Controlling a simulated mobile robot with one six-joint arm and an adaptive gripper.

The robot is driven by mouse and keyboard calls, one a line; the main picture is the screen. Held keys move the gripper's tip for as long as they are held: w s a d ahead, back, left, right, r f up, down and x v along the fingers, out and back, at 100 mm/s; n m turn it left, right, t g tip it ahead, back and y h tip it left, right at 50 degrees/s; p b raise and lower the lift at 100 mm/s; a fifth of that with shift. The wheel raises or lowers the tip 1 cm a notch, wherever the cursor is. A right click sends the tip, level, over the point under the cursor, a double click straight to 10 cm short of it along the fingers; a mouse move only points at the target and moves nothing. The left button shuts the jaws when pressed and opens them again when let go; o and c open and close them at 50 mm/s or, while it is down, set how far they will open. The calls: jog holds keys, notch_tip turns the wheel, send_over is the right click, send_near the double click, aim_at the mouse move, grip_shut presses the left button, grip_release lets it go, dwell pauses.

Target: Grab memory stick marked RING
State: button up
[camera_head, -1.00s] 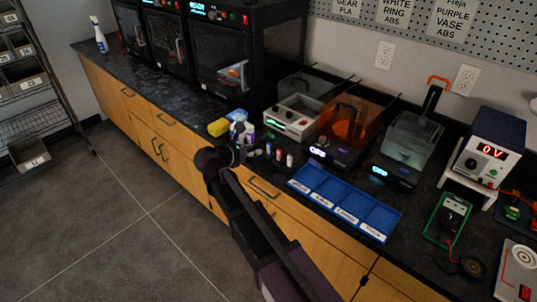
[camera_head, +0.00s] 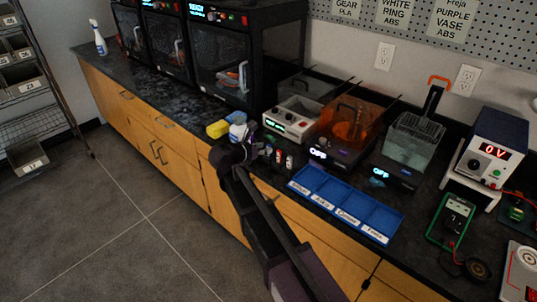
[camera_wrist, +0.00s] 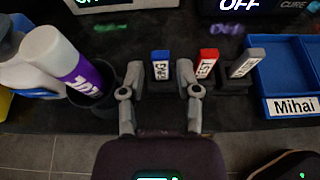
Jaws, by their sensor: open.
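In the wrist view a blue memory stick (camera_wrist: 161,66), a red memory stick (camera_wrist: 207,62) and a grey memory stick (camera_wrist: 246,63) stand upright in dark holders on the black bench. Each has a white label; the letters are too blurred for me to tell surely which reads RING. My gripper (camera_wrist: 160,80) is open, its fingers either side of the blue stick, with no clear grip on it. In the head view my gripper (camera_head: 248,148) is over the bench's front edge, left of the red stick (camera_head: 279,157) and the grey stick (camera_head: 290,162); it hides the blue one.
A white bottle with a purple label (camera_wrist: 72,68) and a dark cup (camera_wrist: 95,88) stand close left of my gripper. A blue divided tray (camera_head: 345,205) lies to the right. Printers (camera_head: 243,60) and other machines line the back.

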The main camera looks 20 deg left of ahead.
aim_at(269, 145)
jog(key=shift+b+x, duration=0.45)
jog(key=shift+x, duration=1.15)
jog(key=c, duration=0.5)
